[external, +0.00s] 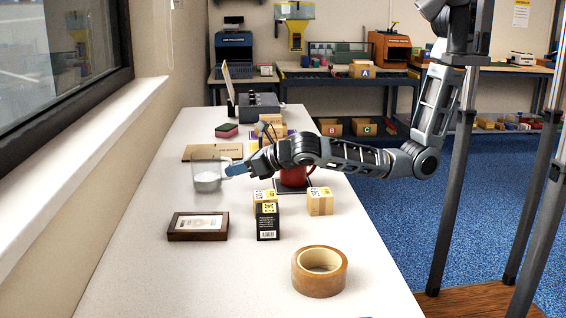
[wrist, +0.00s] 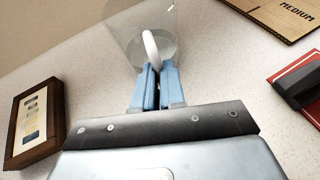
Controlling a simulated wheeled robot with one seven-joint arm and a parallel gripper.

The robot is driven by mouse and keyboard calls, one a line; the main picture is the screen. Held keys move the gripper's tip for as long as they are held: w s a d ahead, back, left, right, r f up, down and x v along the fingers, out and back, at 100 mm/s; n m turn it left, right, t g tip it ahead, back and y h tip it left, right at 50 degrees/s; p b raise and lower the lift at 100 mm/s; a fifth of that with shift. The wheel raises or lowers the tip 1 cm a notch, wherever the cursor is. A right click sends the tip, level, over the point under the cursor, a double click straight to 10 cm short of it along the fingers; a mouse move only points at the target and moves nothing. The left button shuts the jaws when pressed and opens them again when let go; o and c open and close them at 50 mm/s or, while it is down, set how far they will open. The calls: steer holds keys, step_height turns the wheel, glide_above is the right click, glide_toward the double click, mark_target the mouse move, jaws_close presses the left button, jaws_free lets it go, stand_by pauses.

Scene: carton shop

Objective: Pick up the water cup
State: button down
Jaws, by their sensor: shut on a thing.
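The water cup (external: 207,178) is a clear glass mug with a pale handle, near the left side of the white table. In the wrist view, the cup (wrist: 128,32) is at the top, with its white handle (wrist: 151,48) toward me. My gripper (external: 236,170) reaches in from the right with blue fingers at the handle. In the wrist view, the fingers of my gripper (wrist: 155,74) are closed together around the lower end of the handle. The cup looks upright. I cannot tell whether its base touches the table.
A framed picture (external: 198,226), a black box (external: 267,222), small cartons (external: 320,201) and a tape roll (external: 320,271) stand nearer the camera. A flat cardboard piece (external: 222,151) lies behind the cup. A red item (external: 293,178) stands below my arm. The table's front left is clear.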

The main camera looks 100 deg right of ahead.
steer(key=shift+r, duration=1.65)
steer(key=s+d+r, duration=0.5)
steer(key=d+r, duration=0.2)
steer(key=d, duration=0.3)
steer(key=shift+s+p, duration=0.35)
steer(key=shift+p, duration=0.05)
stand_by(1.7)
